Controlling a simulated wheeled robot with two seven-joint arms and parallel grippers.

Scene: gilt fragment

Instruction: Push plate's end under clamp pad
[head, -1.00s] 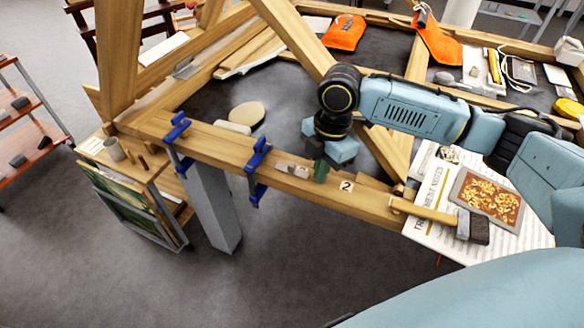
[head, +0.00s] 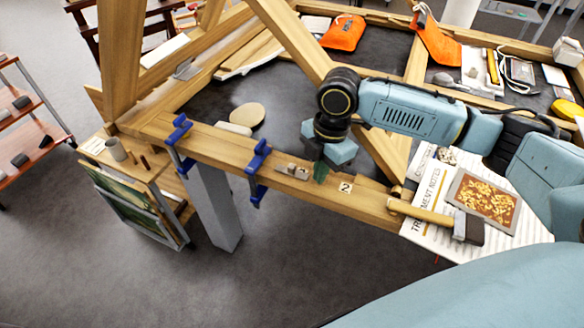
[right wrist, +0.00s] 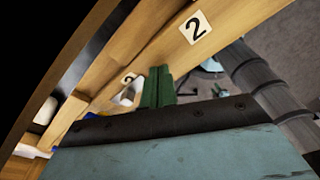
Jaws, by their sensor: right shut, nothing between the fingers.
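A small grey metal plate (head: 293,172) lies on top of the wooden beam (head: 225,146), to the right of a blue clamp (head: 259,162). Whether the plate's end touches the clamp's pad is too small to tell. My right gripper (head: 320,172), with green fingers, is shut and empty. It points down at the beam, just right of the plate; I cannot tell whether it touches it. In the right wrist view the shut green fingers (right wrist: 157,88) stand beside a pale piece (right wrist: 127,93), probably the plate. My left gripper is not in view.
A second blue clamp (head: 178,132) is on the beam further left. A number 2 label (head: 345,188) is right of the gripper. A hammer (head: 430,213) lies at the beam's right end, over printed sheets (head: 425,232). A slanted timber (head: 290,40) rises behind.

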